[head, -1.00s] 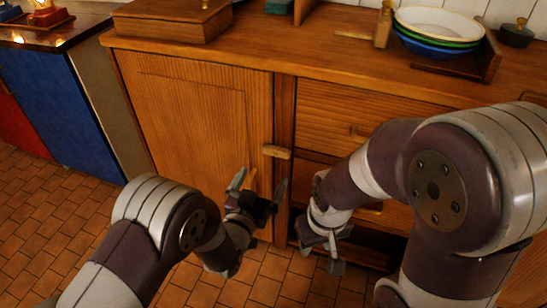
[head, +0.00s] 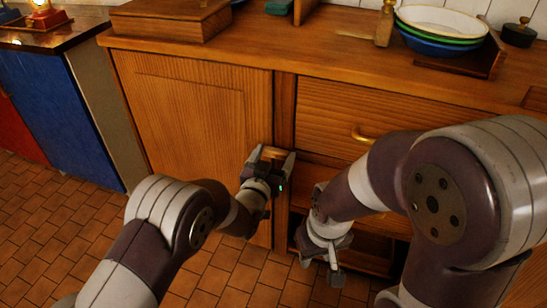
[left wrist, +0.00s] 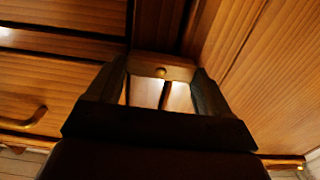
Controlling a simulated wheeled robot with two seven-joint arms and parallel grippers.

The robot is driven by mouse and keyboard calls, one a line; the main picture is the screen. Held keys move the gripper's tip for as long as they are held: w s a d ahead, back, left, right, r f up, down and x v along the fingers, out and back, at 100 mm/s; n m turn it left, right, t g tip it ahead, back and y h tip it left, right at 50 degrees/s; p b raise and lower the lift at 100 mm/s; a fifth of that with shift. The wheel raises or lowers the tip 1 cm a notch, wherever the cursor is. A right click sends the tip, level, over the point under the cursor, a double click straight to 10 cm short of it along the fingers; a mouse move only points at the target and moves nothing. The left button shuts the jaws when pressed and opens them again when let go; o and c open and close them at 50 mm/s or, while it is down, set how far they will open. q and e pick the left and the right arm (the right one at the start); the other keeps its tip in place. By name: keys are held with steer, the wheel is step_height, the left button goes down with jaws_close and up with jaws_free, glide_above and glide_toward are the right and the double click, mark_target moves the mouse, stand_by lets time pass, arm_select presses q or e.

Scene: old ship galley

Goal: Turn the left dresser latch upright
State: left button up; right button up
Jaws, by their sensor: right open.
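The left dresser latch (head: 272,152) is a small wooden bar lying level at the right edge of the dresser's left door (head: 195,130). My left gripper (head: 271,157) is up at the latch with its jaws apart, one finger near each end of the bar. My right gripper (head: 326,262) is open and empty, low in front of the dresser's lower right part.
A brass drawer handle (head: 364,135) sits right of the latch. The dresser top (head: 310,55) carries a wooden box (head: 172,18) and stacked bowls (head: 440,28). A blue cabinet (head: 60,115) stands at the left. My right arm covers the right drawers.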

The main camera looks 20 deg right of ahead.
arm_select(q)
steer(key=n, duration=0.4)
steer(key=shift+a+n, duration=0.1)
steer(key=shift+n, duration=0.3)
steer(key=n, duration=0.4)
steer(key=shift+w+a+f+n, duration=0.1)
steer(key=shift+f+n, duration=0.05)
steer(key=shift+n, duration=0.15)
steer(key=n, duration=0.4)
steer(key=shift+f+p, duration=0.1)
steer(key=shift+p, duration=0.2)
steer(key=shift+f+n, duration=0.15)
steer(key=shift+n, duration=2.25)
